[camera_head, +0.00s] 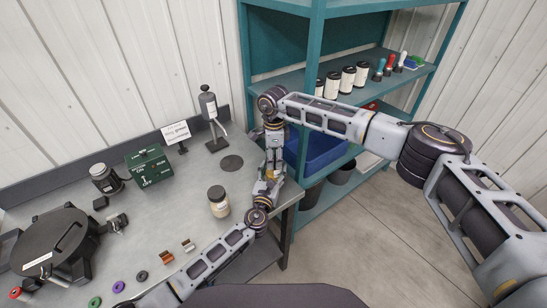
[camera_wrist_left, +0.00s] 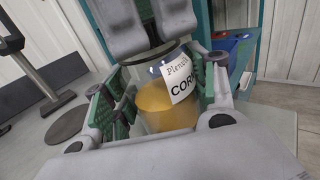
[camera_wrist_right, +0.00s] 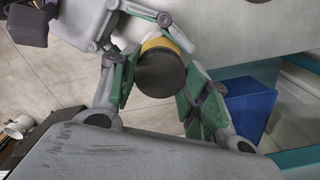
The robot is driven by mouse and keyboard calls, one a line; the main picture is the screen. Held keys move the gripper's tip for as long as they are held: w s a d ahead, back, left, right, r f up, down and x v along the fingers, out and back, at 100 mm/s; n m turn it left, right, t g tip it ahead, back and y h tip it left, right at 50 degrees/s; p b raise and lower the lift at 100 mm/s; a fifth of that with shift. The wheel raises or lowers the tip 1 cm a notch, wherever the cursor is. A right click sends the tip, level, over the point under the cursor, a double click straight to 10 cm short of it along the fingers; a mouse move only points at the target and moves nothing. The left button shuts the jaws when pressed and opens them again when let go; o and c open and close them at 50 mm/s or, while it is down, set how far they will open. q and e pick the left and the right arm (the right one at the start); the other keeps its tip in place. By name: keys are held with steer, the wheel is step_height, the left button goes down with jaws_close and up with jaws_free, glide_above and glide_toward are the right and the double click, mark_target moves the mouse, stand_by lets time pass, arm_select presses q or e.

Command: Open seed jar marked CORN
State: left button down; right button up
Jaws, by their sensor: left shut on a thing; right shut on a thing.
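The CORN jar (camera_wrist_left: 168,105) is clear, holds yellow contents and has a white tag lettered CORN (camera_wrist_left: 182,80). My left gripper (camera_head: 266,186) is shut around its body, with green pads on both sides in the left wrist view. My right gripper (camera_head: 273,150) is at the jar's top end. In the right wrist view, its green pads flank the round dark lid (camera_wrist_right: 160,74), and it is shut on it. The yellow of the jar shows just behind the lid. Whether the lid has turned or lifted cannot be told. In the head view, the grippers hide most of the jar.
Another jar (camera_head: 218,201) stands on the grey bench (camera_head: 180,215). A green box (camera_head: 149,166), a stand (camera_head: 209,105) and a round black machine (camera_head: 45,245) are also there. A teal shelf (camera_head: 300,80) with several canisters and a blue bin (camera_head: 318,150) stands behind my right arm.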

arm_select(q)
steer(key=shift+d, duration=0.1)
arm_select(e)
steer(key=n, duration=0.4)
steer(key=shift+n, duration=0.4)
steer(key=n, duration=0.4)
steer(key=shift+r, duration=1.25)
stand_by(0.8)
steer(key=shift+r, duration=1.85)
arm_select(q)
steer(key=shift+c, duration=1.9)
jaws_free()
steer(key=shift+s, duration=0.1)
